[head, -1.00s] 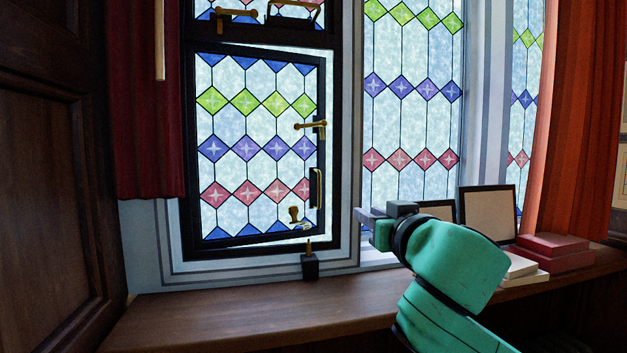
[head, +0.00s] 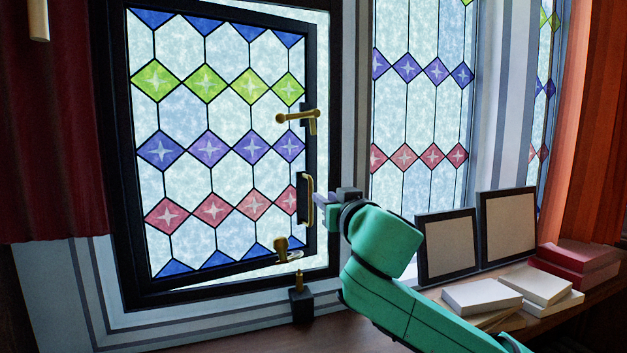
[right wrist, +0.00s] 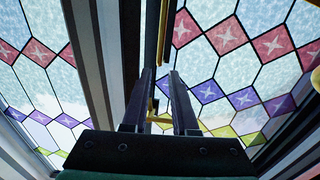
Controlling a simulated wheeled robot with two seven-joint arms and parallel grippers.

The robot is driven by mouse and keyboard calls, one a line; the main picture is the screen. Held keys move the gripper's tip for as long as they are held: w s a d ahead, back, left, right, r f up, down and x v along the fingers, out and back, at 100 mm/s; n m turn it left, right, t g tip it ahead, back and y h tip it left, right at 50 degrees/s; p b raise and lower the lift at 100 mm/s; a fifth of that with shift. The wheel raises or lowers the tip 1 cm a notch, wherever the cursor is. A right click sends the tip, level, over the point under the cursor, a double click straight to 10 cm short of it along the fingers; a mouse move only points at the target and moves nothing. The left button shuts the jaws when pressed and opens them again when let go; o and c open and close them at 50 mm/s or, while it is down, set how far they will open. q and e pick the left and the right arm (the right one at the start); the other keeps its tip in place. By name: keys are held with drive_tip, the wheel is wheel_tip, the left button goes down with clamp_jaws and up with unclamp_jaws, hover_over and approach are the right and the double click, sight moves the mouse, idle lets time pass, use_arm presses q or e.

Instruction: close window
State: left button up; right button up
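The stained-glass window sash (head: 208,150) in its dark frame stands ajar, with a bright gap along its right and lower edges. On its right stile are a brass lever (head: 297,117) and an upright pull handle (head: 305,197). A brass stay (head: 288,249) sits at the lower corner. My right gripper (head: 322,203) is just right of the pull handle. In the right wrist view its two fingers (right wrist: 160,78) are apart, with brass hardware (right wrist: 166,30) beyond the tips and nothing visibly gripped. I cannot tell whether they touch the handle. My left gripper is out of view.
A dark block (head: 302,304) stands on the sill below the stay. Two framed panels (head: 447,246), pale books (head: 482,296) and red books (head: 580,258) stand at the right. Curtains hang at the left (head: 50,130) and right (head: 590,130).

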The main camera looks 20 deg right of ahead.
sight(311, 191)
drive_tip(key=w+p, duration=0.2)
drive_tip(key=w, duration=0.4)
drive_tip(key=shift+w+a, duration=0.1)
drive_tip(key=shift+w, duration=0.15)
drive_tip(key=w, duration=0.1)
drive_tip(key=w+p, duration=0.1)
drive_tip(key=w, duration=0.1)
drive_tip(key=shift+w+a+f, duration=0.1)
drive_tip(key=shift+w+f, duration=0.2)
drive_tip(key=shift+f, duration=0.1)
drive_tip(key=shift+s+r, duration=0.1)
drive_tip(key=shift+s, duration=0.25)
drive_tip(key=shift+c, duration=0.7)
clamp_jaws()
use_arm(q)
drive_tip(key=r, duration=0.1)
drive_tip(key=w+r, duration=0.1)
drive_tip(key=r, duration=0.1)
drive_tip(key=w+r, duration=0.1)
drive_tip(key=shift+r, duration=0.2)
use_arm(e)
drive_tip(key=shift+w, duration=0.1)
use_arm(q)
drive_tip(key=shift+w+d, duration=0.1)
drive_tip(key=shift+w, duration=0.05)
